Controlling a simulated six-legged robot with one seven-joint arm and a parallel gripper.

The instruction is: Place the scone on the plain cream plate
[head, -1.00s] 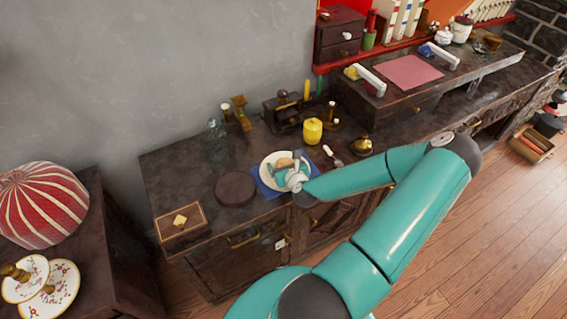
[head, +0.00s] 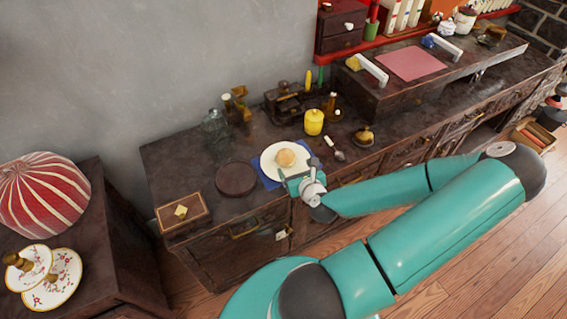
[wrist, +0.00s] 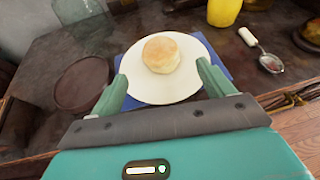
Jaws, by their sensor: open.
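The scone (head: 286,158) is round and golden on top. It rests on the plain cream plate (head: 268,172), which lies on a blue mat on the dark counter. In the wrist view the scone (wrist: 161,53) sits on the plate (wrist: 140,86), on its far half. My gripper (head: 300,178) is at the near edge of the plate in the head view. In the wrist view my gripper (wrist: 160,88) has its two green fingers wide apart, with the scone beyond the tips and nothing between them.
A dark round board (head: 236,179) lies left of the plate, with a wooden box (head: 182,214) further left. A yellow canister (head: 313,122) stands behind the plate. A spoon (head: 339,155) lies to the right. A blue mat (wrist: 219,69) shows under the plate.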

